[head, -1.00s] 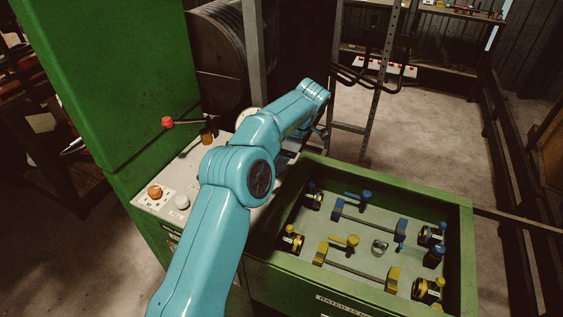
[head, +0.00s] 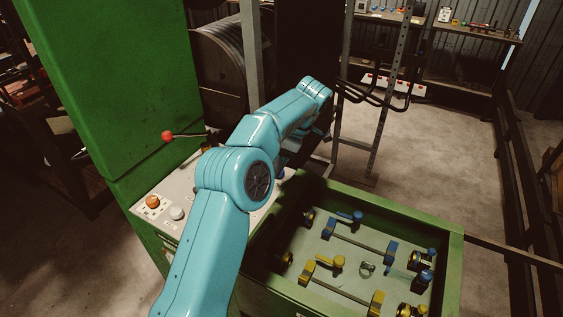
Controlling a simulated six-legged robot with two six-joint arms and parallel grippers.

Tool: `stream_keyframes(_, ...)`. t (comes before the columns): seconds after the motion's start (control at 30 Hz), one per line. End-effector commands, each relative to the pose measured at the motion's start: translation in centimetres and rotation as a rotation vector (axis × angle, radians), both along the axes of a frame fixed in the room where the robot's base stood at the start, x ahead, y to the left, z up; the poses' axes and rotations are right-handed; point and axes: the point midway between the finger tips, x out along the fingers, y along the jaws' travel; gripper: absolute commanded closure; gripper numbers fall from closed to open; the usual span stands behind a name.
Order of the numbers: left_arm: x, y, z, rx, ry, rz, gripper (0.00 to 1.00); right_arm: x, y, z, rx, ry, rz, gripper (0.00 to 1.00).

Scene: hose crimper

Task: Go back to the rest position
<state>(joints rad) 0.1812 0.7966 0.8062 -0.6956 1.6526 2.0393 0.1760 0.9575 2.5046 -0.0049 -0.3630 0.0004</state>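One blue arm of mine reaches across the head view from the bottom, over the front of the green crimper machine (head: 120,90). Its gripper is hidden behind the arm's far links, so I cannot see what it is doing. The other arm and its gripper are not in view. The machine's control panel (head: 183,192) has an orange button (head: 152,202), a pale knob (head: 177,213) and a red-knobbed lever (head: 168,136). Right of the arm is the green tray (head: 455,250) with blue-handled and yellow-handled tools and fittings lying in it.
A metal ladder-like rack (head: 385,100) stands behind the tray. A shelf with small items (head: 480,30) is at the back right. Bare concrete floor (head: 440,140) lies right of the rack.

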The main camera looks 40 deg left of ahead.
Motion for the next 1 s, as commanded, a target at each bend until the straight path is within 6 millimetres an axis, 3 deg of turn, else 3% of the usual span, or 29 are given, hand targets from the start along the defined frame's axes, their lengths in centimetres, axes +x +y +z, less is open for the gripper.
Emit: stream_keyframes(1.0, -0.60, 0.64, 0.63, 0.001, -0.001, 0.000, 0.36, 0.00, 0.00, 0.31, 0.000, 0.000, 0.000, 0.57)
